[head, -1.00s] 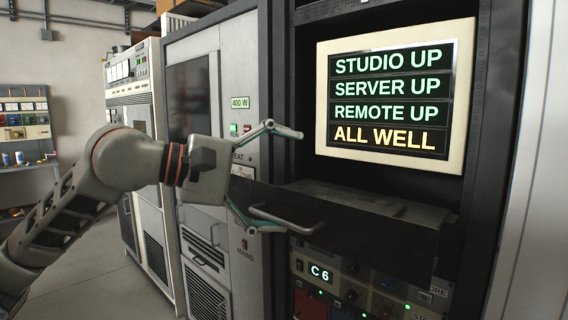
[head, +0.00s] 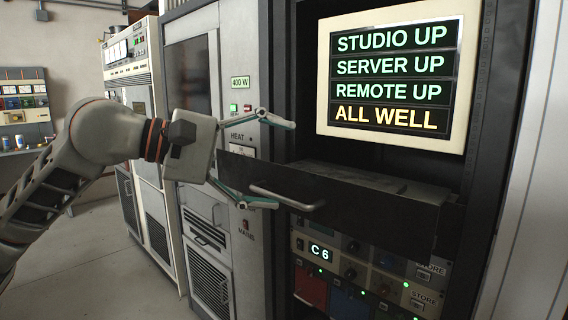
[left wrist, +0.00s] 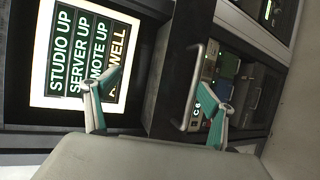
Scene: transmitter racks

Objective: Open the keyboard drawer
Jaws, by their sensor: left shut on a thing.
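The keyboard drawer (head: 340,215) is a dark panel standing out from the rack below the screen, part of its grey inside showing behind the front. Its pale bar handle (head: 285,197) is on the front. My left gripper (head: 285,162) is at the drawer's left part, one finger above the front's top edge and the other beside the handle. Its fingers are spread around the drawer front and shut on it. In the left wrist view, the handle (left wrist: 192,90) lies near the right finger of the left gripper (left wrist: 168,75). The exact contact is not clear. My right gripper is not in view.
The status screen (head: 392,80) is above the drawer. A panel of knobs and lit buttons (head: 350,270) lies below it. A grey 400 W cabinet (head: 235,55) stands to the left. Open floor (head: 100,260) lies at lower left.

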